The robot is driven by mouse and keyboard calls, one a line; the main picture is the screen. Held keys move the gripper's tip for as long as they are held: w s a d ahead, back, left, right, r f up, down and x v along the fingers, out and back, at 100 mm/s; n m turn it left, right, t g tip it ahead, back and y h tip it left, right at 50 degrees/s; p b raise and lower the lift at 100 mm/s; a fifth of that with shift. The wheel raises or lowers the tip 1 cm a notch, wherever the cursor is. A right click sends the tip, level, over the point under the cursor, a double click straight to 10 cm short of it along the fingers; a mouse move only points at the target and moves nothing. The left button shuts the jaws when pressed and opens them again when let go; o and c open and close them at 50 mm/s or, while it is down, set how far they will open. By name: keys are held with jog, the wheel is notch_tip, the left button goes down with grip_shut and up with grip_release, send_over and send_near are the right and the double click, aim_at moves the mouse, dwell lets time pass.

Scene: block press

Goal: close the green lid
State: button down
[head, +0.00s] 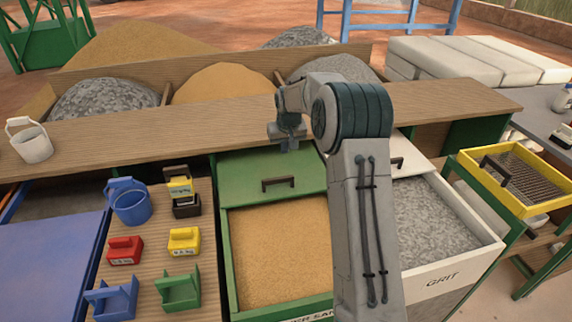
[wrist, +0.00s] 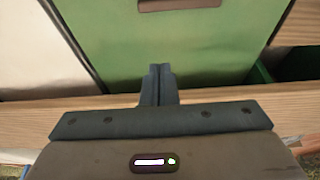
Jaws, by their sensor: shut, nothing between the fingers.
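The green lid (head: 240,174) lies over the back part of the green sand bin (head: 228,262) in the head view. It has a dark handle (head: 278,183) near its front edge. Sand (head: 285,245) shows uncovered in the front part of the bin. My gripper (head: 288,144) is above the back edge of the lid, by the wooden shelf. In the wrist view my gripper (wrist: 158,72) is shut and empty, its fingertips over the green lid (wrist: 165,45). The handle (wrist: 178,4) is at the top edge there. I cannot tell whether the fingers touch the lid.
A white grit bin (head: 470,260) stands to the right, with its white lid (head: 408,155) at the back. Several coloured weights and a blue bucket (head: 130,203) are on the left. The wooden shelf (head: 150,122) runs behind the bins. A yellow sieve (head: 515,180) is far right.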

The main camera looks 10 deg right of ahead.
jog(key=p+x, duration=0.1)
jog(key=x, duration=0.9)
jog(key=shift+p, duration=0.3)
jog(key=s, duration=0.3)
jog(key=shift+r+p, duration=0.25)
jog(key=shift+p, duration=0.1)
jog(key=shift+s+f, duration=0.1)
jog(key=shift+s, duration=0.5)
